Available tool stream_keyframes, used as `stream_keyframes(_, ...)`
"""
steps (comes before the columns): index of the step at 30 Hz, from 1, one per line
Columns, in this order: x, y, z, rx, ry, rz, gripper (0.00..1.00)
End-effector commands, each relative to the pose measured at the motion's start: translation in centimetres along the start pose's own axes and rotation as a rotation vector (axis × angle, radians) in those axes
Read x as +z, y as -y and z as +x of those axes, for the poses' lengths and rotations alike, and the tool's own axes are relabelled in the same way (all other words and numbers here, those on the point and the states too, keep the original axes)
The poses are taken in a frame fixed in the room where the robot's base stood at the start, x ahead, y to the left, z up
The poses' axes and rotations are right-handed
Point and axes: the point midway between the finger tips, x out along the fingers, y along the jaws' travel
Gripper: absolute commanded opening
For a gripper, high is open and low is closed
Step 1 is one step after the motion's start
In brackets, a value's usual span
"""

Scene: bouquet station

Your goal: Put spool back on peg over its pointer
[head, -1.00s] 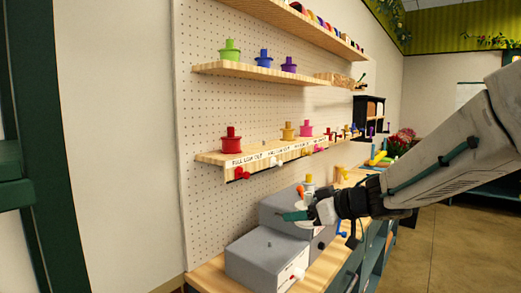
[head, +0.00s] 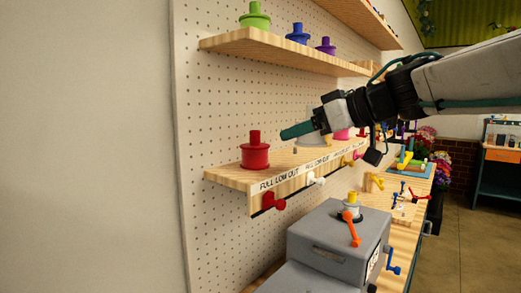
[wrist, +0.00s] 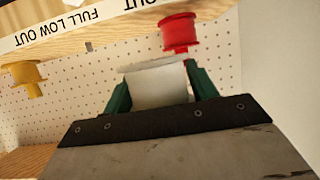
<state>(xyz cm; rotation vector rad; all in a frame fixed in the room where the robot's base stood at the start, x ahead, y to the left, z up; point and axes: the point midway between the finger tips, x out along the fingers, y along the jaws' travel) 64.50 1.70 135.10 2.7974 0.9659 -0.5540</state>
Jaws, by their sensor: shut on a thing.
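My gripper (head: 298,130) is shut on a pale white spool (wrist: 158,85), held between its green fingers above the middle shelf. In the head view the fingers and wrist hide most of the spool. A small bare peg (head: 295,150) stands on the shelf below the gripper; it also shows in the wrist view (wrist: 88,46), apart from the spool. The white pointer (head: 317,180) is on the shelf's front edge, under the label strip, roughly in line with that peg.
A red spool (head: 255,153) sits on the shelf (head: 227,178) at left, above a red pointer (head: 273,201). A yellow spool (wrist: 22,78) and a pink spool (head: 342,134) stand to the right. An upper shelf (head: 270,47) holds several spools. A grey box (head: 330,240) is below.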

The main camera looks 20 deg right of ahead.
Motion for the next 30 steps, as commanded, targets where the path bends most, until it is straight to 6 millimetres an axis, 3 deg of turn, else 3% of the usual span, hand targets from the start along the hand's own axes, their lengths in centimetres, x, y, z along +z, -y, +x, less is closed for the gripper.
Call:
stream_keyframes(1, 0.1, -1.5, 0.2, 0.017, 0.002, 0.010, 0.30)
stream_keyframes(6, -0.4, -5.2, 2.8, 0.033, 0.004, 0.019, 0.30)
stream_keyframes(15, -1.9, -10.2, 8.4, 0.036, 0.002, 0.018, 0.30)
stream_keyframes(23, -2.4, -11.8, 10.3, 0.037, 0.001, 0.017, 0.30)
stream_keyframes(30, 0.4, -11.7, 11.6, 0.034, 0.001, 0.017, 0.30)
